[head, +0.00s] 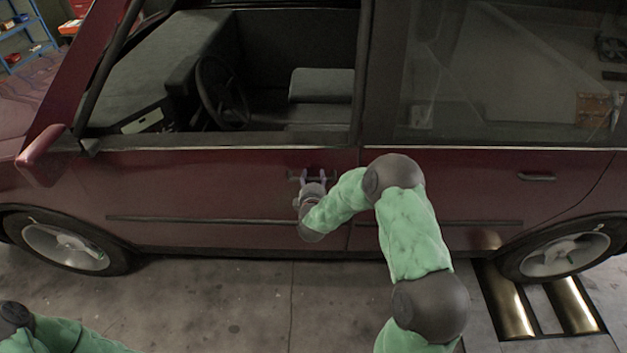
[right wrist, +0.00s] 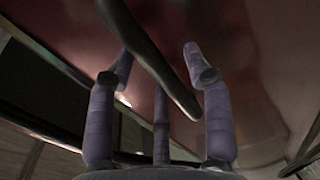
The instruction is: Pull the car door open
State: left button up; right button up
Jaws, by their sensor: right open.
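The dark red car's front door (head: 215,185) appears shut, flush with the body, and its window opening shows the steering wheel and seat. My right gripper (head: 312,177) is at the door handle (head: 322,179) near the door's rear edge. In the right wrist view the dark handle bar (right wrist: 160,62) runs diagonally between the spread fingers of the open right gripper (right wrist: 157,60). I cannot tell whether any finger touches the bar. My left arm shows at the lower left of the head view, but its gripper is out of view.
The rear door (head: 470,185) has its own handle (head: 537,177). A side mirror (head: 45,155) juts out at the left. The rear wheel (head: 562,252) stands by metal rollers (head: 573,305). The concrete floor (head: 225,300) in front of the door is clear.

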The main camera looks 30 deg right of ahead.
jog(key=shift+w+d, duration=0.2)
jog(key=shift+w, duration=0.05)
grip_shut()
jog(key=shift+a+f, duration=0.1)
